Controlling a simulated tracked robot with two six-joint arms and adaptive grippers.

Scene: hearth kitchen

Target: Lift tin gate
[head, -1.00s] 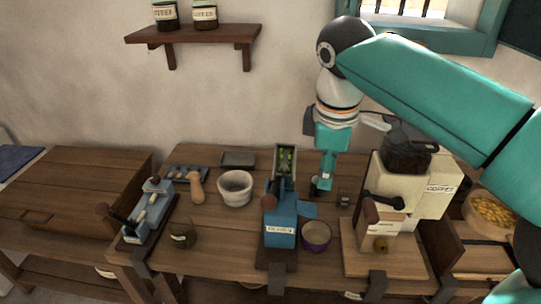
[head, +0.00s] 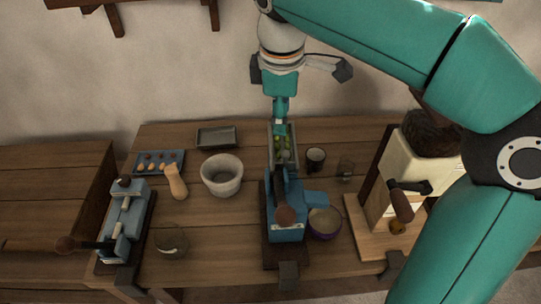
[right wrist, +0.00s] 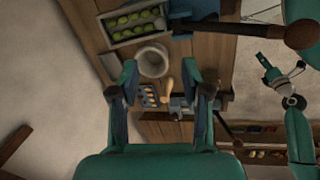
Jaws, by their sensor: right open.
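I cannot single out a tin gate by sight. The blue press (head: 286,228) stands mid-bench with a dark lever ending in a brown knob (head: 284,215). Behind it is a grey trough (head: 293,158) of green olives, which also shows in the right wrist view (right wrist: 112,37). My right gripper (head: 280,124) is open and points down at the trough's back end in the head view; I cannot tell whether it touches. Its spread fingers (right wrist: 162,78) hold nothing in the right wrist view. What seems my left gripper (right wrist: 268,66) shows small there, its jaws unclear.
A white bowl (head: 222,186), wooden-handled tool (head: 175,181) and blue tray (head: 147,163) stand left of the press. A dark cup (head: 315,158) and purple-sided bowl (head: 324,226) stand right of it. The cream coffee mill (head: 426,158) is partly behind my right arm.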

